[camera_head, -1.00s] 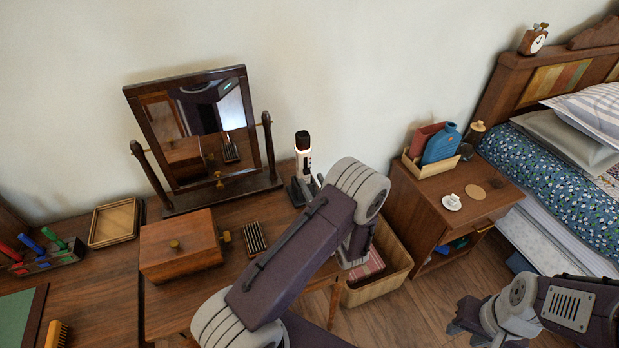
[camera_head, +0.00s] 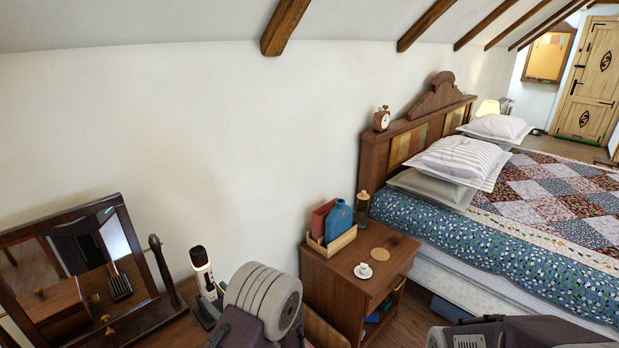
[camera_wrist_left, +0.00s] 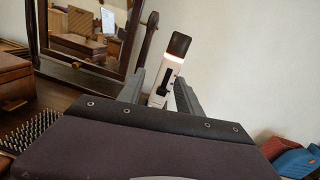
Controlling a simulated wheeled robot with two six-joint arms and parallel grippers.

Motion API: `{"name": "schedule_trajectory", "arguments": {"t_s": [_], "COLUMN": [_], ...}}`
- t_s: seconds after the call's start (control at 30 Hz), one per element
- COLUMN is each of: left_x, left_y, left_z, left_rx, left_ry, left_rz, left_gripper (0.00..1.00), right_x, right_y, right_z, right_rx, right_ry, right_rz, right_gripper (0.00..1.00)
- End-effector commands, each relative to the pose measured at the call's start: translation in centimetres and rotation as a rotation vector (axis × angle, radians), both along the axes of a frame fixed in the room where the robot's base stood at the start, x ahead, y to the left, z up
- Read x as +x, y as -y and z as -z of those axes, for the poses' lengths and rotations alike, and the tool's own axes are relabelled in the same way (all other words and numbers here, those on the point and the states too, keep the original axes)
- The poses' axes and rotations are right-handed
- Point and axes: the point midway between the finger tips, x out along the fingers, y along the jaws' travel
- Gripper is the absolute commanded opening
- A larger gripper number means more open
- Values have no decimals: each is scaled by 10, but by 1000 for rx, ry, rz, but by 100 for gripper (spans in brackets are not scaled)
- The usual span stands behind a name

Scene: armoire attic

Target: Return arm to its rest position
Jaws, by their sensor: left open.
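My left arm (camera_head: 262,297) rises at the bottom centre of the head view, over the dressing table, with a grey joint uppermost. In the left wrist view my left gripper (camera_wrist_left: 160,80) is open, its two dark fingers apart with nothing held between them. A white clipper-like device with a dark top (camera_wrist_left: 172,68) stands beyond the fingers, framed by them; it also shows in the head view (camera_head: 203,267), left of my arm. My right arm (camera_head: 515,333) shows only in part at the bottom right; its gripper is out of the picture.
A tilting mirror (camera_head: 147,290) stands left of the device. A bristled brush (camera_wrist_left: 35,130) and a wooden box (camera_wrist_left: 12,80) lie near the left gripper. A nightstand (camera_head: 335,283) with a cup (camera_head: 363,270) and a bed (camera_head: 480,240) stand to the right.

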Motion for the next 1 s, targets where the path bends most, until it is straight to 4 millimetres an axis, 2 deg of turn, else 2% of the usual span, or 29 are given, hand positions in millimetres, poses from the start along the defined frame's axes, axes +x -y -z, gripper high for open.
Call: {"name": "schedule_trajectory", "arguments": {"t_s": [0.03, 0.07, 0.1, 0.17, 0.2, 0.27, 0.3, 0.37, 0.43, 0.5, 0.6, 0.7, 0.77, 1.0], "left_x": [-7, -21, -46, -96, -133, -186, -214, -238, -244, -235, -216, -194, -187, -186], "left_y": [-22, -40, -63, -91, -100, -95, -79, -43, 4, 45, 82, 96, 97, 97], "left_z": [-44, -62, -81, -91, -89, -74, -59, -36, -15, -2, 10, 10, 10, 10], "left_rx": [-29, -57, -117, -249, -367, -584, -742, -983, -1244, -1457, -1649, -1764, -1789, -1792], "left_ry": [73, 108, 148, 194, 225, 284, 330, 411, 515, 610, 723, 810, 825, 823], "left_rz": [-78, -154, -276, -483, -629, -849, -981, -1150, -1301, -1408, -1510, -1532, -1516, -1507], "left_gripper": [42, 42, 42, 42, 42, 42, 42, 42, 42, 42, 42, 42, 42, 42], "right_x": [0, 0, 0, 0, 0, 0, 0, 0, 0, 0, 0, 0, 0, 0], "right_y": [0, 0, 0, 0, 0, 0, 0, 0, 0, 0, 0, 0, 0, 0], "right_z": [-13, -16, -21, -28, -32, -38, -40, -43, -45, -43, -43, -43, -43, -43], "right_rx": [0, 0, 0, 0, 0, 0, 0, 0, 0, 0, 0, 0, 0, 0], "right_ry": [0, 0, 0, 0, 0, 0, 0, 0, 0, 0, 0, 0, 0, 0], "right_rz": [0, 0, 0, 0, 0, 0, 0, 0, 0, 0, 0, 0, 0, 0], "right_gripper": [36, 36, 36, 36, 36, 36, 36, 36, 36, 36, 36, 36, 36, 36]}}
